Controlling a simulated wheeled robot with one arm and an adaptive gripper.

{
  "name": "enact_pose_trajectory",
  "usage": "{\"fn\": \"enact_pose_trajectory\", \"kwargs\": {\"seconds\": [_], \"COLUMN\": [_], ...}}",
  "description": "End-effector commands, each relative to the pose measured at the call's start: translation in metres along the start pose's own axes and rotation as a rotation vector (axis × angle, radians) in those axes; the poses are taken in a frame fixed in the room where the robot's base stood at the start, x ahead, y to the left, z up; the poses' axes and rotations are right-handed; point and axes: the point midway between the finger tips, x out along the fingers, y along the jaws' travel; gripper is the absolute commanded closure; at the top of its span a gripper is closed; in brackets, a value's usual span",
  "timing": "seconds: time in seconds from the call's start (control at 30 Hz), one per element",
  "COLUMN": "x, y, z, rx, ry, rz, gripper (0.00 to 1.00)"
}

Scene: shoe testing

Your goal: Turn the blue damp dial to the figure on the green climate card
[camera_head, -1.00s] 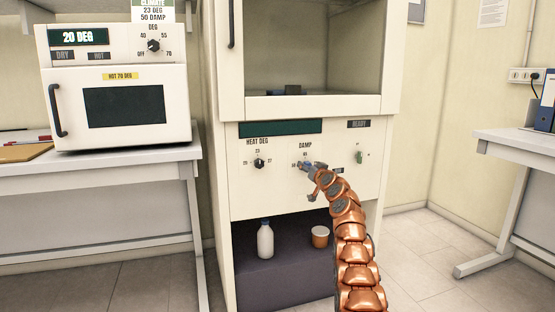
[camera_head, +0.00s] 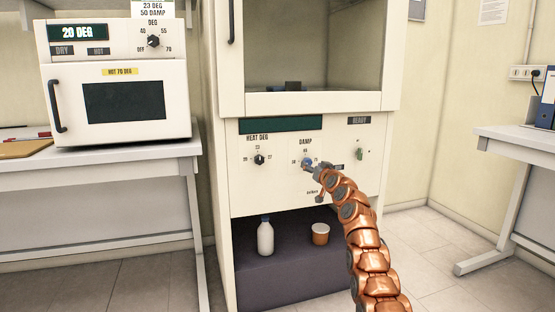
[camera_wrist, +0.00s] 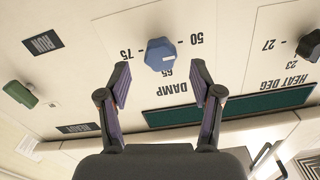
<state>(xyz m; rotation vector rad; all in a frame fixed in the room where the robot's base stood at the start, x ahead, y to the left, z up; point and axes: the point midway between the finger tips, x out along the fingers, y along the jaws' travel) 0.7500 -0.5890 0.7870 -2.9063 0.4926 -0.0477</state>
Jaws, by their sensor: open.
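The blue damp dial (camera_head: 307,161) is on the white cabinet's front panel. In the head view my gripper (camera_head: 313,167) partly overlaps the dial. The green climate card (camera_head: 153,10) above the oven reads 23 DEG, 50 DAMP; its top is cut off.
The black heat dial (camera_head: 259,160) is left of the damp dial, and a green switch (camera_head: 360,154) is to its right. A dark display (camera_head: 280,124) is above. A white bottle (camera_head: 265,237) and an orange tub (camera_head: 320,234) stand in the lower opening.

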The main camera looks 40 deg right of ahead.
Motion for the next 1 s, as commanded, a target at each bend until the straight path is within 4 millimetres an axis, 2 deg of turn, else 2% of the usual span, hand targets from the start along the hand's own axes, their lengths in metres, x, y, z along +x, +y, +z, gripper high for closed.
{"fn": "enact_pose_trajectory", "kwargs": {"seconds": [0.73,1.0], "x": [-0.041,-0.021], "y": [0.0,-0.025], "z": [0.0,0.016], "rx": [0.0,-0.044], "ry": [0.0,-0.094], "rz": [0.001,-0.004], "gripper": [0.35,0.35]}}
